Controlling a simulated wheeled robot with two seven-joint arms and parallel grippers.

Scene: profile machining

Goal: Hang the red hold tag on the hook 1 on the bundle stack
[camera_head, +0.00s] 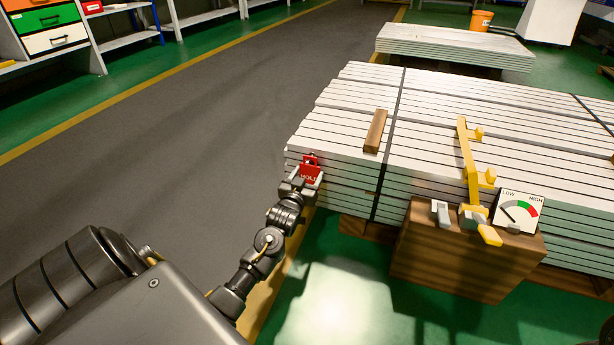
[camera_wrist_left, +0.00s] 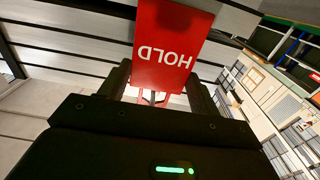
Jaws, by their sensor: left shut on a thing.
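The red hold tag (camera_head: 310,170) with white HOLD lettering is at the left end of the bundle stack (camera_head: 345,125) in the head view. My left gripper (camera_head: 301,180) is shut on it. In the left wrist view the tag (camera_wrist_left: 168,45) stands out beyond the fingers, its lettering upside down, with the white profiles behind it. I cannot tell whether the tag touches the stack. The hook 1 cannot be made out; the tag and gripper cover part of the stack's end. My right gripper is not in view.
A wooden block (camera_head: 375,131) lies on the stack beside a dark strap (camera_head: 391,135). A yellow clamp-like tool (camera_head: 467,160), a LOW/HIGH gauge (camera_head: 518,210) and a wooden box (camera_head: 465,262) are at the right. Open grey floor (camera_head: 190,130) lies left of the stack.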

